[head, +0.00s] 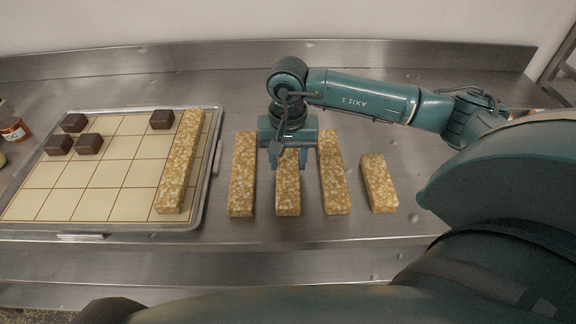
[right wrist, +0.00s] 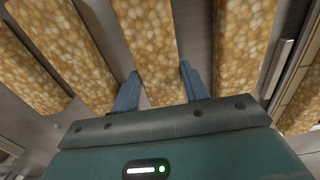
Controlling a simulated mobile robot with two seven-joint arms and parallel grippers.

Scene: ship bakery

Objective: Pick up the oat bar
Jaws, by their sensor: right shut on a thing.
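Several oat bars, golden and grainy, lie in a row on the steel counter. My right gripper (head: 289,162) is over the second bar from the left, the oat bar (head: 288,192), and is shut on it across its width. In the right wrist view this bar (right wrist: 150,42) lies between the two blue fingers of the right gripper (right wrist: 160,88). I cannot tell whether it is clear of the counter. Another bar (head: 243,180) lies to its left, and a bar (head: 333,188) and a shorter bar (head: 378,184) lie to its right. My left gripper is not in view.
A tray (head: 211,172) with a cream gridded mat stands at the left. It holds a long oat bar (head: 181,165) along its right side and several dark brown blocks (head: 89,144). A small jar (head: 13,130) is at the far left. Neighbouring bars leave narrow gaps beside my fingers.

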